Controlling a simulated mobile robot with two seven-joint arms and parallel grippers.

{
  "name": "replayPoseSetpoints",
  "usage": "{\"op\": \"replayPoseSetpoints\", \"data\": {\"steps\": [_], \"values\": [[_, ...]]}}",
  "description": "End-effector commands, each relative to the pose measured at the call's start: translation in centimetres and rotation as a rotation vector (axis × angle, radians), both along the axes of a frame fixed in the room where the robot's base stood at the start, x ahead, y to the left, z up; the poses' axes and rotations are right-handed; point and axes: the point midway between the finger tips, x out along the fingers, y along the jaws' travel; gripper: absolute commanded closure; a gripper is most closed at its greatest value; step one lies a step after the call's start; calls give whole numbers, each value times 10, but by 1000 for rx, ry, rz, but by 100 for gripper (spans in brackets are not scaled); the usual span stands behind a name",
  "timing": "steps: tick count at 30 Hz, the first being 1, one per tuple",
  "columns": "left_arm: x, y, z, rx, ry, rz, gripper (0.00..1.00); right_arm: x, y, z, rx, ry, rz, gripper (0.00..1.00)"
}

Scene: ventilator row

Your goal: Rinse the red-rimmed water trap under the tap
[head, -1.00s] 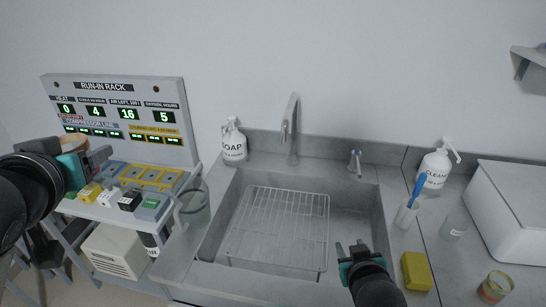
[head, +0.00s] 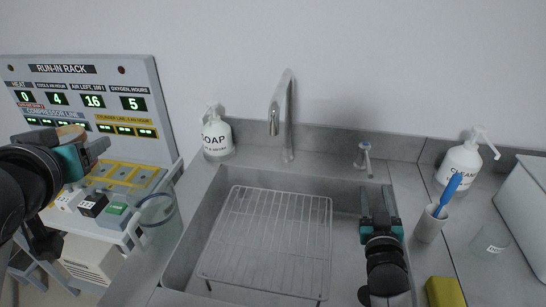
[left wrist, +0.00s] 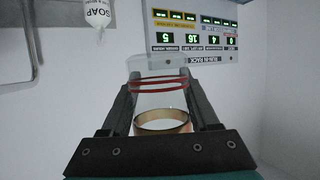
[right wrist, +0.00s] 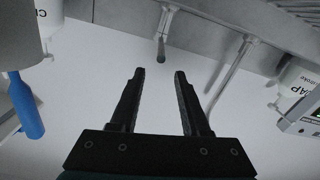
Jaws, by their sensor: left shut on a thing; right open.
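The red-rimmed water trap shows in the left wrist view (left wrist: 160,105) as a clear cup with red bands and a brass-coloured ring. My left gripper (head: 92,152) is shut on it, held in front of the run-in rack, left of the sink. In the head view only its tan end (head: 72,132) shows above the gripper. The tap (head: 288,115) is a curved metal spout at the sink's back. Its lever (head: 364,158) stands to the right. My right gripper (head: 378,202) is open and empty over the sink's right side, a little in front of the lever. No water stream is visible.
The sink (head: 345,262) holds a wire rack (head: 270,245). A soap bottle (head: 216,135) stands left of the tap. A clear container (head: 158,212) is at the left. A cleaner bottle (head: 460,162), a cup with a blue brush (head: 430,225) and a yellow sponge (head: 445,292) are at the right.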

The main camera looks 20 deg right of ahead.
Motion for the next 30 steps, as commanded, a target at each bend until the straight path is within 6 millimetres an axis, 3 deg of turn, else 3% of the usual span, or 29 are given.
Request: {"op": "replayPoseSetpoints", "data": {"steps": [8,21,30], "values": [[0,0,-8,0,-1,0,96,8,-4,-7,-1,-2,2,53],[0,0,-19,0,-1,0,96,74,-39,-7,-1,-3,1,53],[0,0,-24,0,-1,0,96,102,-54,-7,0,-1,0,53]]}}
